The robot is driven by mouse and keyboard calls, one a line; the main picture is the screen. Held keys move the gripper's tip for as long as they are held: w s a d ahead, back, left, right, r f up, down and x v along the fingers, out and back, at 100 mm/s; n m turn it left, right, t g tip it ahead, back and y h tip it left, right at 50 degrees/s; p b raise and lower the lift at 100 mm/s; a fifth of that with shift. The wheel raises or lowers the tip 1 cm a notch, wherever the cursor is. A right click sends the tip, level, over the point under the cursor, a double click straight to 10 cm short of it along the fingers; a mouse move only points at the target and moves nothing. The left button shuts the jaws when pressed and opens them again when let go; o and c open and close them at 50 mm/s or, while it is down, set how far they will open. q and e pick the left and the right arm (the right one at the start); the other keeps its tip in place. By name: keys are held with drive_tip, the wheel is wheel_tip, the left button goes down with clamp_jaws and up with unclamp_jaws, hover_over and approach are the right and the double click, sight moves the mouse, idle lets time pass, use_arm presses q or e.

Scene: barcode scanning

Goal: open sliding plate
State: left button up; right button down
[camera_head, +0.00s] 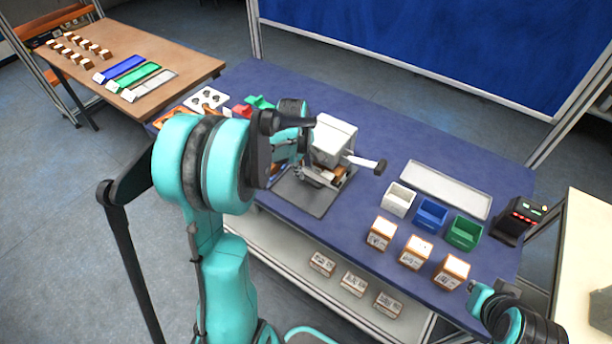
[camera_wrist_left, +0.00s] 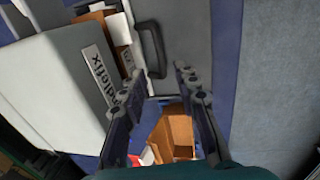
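The white and grey machine (camera_head: 335,138) stands on the blue table, with a lever and dark knob on its right side. The sliding plate (camera_wrist_left: 185,35) is a flat grey plate with a black bar handle (camera_wrist_left: 150,48) in the left wrist view. In the head view a dark grey flat plate (camera_head: 310,193) lies at the machine's front, partly behind my left arm. My left gripper (camera_wrist_left: 159,76) is open; its fingertips are just short of the handle, with nothing held. In the head view my arm hides most of it. My right gripper's fingers do not show.
Brown-and-white boxes (camera_head: 415,252) stand at the table's front right, near white, blue and green bins (camera_head: 431,213). A white tray (camera_head: 447,188) lies behind them. A dark device (camera_head: 520,220) stands at the right edge. An open brown box (camera_wrist_left: 178,130) is below the left gripper.

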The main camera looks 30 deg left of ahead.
sight(307, 181)
use_arm(q)
drive_tip(key=f, duration=0.2)
drive_tip(key=f+b, duration=0.1)
drive_tip(key=f, duration=0.1)
drive_tip(key=w+f, duration=0.1)
drive_tip(key=f, duration=0.1)
drive_tip(key=shift+w+f+b, duration=0.1)
drive_tip(key=shift+f+b, duration=0.2)
drive_tip(key=shift+b, duration=0.05)
clamp_jaws()
